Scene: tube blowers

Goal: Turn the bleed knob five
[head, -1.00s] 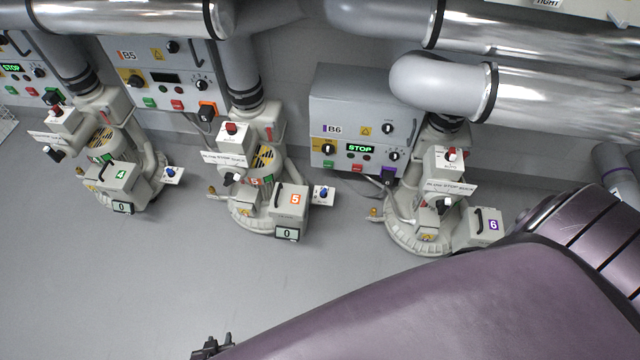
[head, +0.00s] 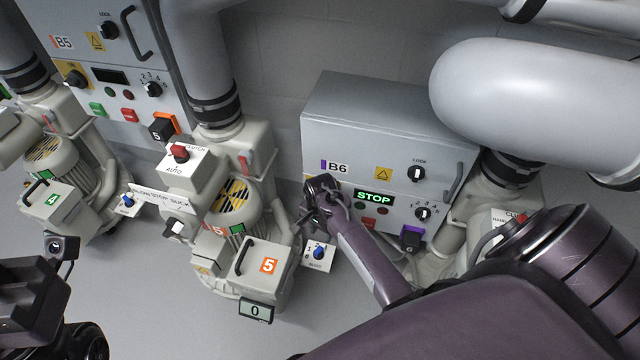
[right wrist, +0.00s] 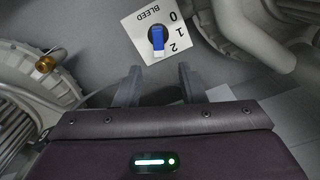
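The bleed knob of blower five is a blue knob (head: 319,253) on a white plate marked BLEED, beside the blower's box with the orange 5 label (head: 269,265). In the right wrist view the blue knob (right wrist: 157,40) lies just ahead of the fingertips, next to the marks 0, 1 and 2. My right gripper (head: 310,215) is above the plate; its fingers (right wrist: 157,75) are apart and empty, with no visible contact with the knob. My left gripper (head: 35,300) is partly in view at the lower left; its fingers are not clear.
The display (head: 256,311) under box 5 reads 0. Panel B6 (head: 350,135), showing STOP, stands behind my right gripper. Blower 4 (head: 45,200) with another blue bleed knob (head: 128,201) is at the left. Thick pipes (head: 520,110) fill the upper right. Floor at the lower middle is clear.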

